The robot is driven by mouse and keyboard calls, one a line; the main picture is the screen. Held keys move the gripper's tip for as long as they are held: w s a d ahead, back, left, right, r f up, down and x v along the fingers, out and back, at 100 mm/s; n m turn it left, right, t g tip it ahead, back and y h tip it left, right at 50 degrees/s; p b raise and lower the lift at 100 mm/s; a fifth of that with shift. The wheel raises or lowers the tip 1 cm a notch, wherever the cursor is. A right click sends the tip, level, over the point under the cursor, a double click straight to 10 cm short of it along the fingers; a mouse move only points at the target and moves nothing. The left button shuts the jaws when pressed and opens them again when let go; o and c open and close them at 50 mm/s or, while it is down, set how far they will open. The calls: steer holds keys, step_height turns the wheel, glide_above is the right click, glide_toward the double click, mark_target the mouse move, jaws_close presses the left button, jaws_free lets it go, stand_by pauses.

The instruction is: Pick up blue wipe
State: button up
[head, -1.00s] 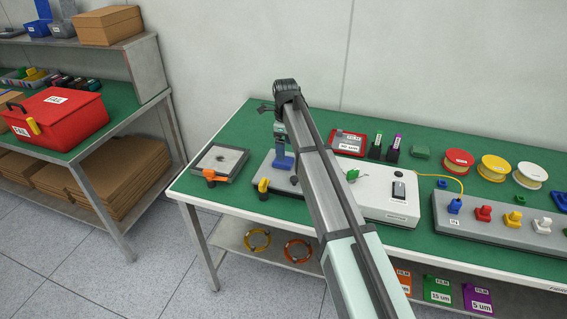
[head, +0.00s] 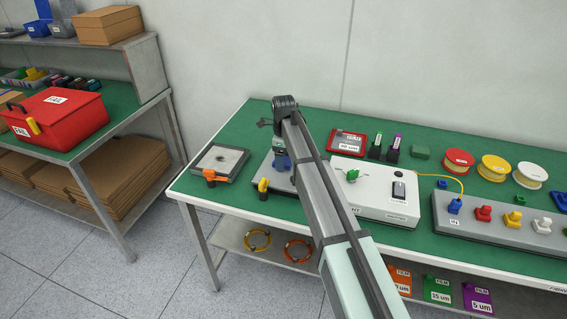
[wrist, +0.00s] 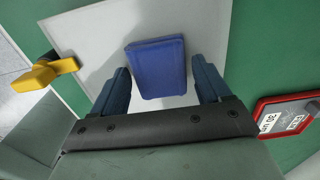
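The blue wipe (wrist: 158,68) is a flat blue block on a pale grey plate (wrist: 95,32), in the upper middle of the wrist view. My gripper (wrist: 164,80) is open, with one dark blue finger on each side of the wipe. In the head view the wipe (head: 281,163) is partly hidden by my arm and gripper.
A yellow knob (head: 263,187) stands at the plate's front left edge. A white box (head: 376,190) with a green knob is to the right. A red-framed case (head: 347,143) lies behind it. A grey unit with an orange clamp (head: 210,177) is on the left.

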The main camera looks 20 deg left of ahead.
steer(key=c, duration=0.8)
steer(key=shift+o, duration=0.2)
steer(key=shift+r, duration=0.1)
step_height(320, 180, up, 10)
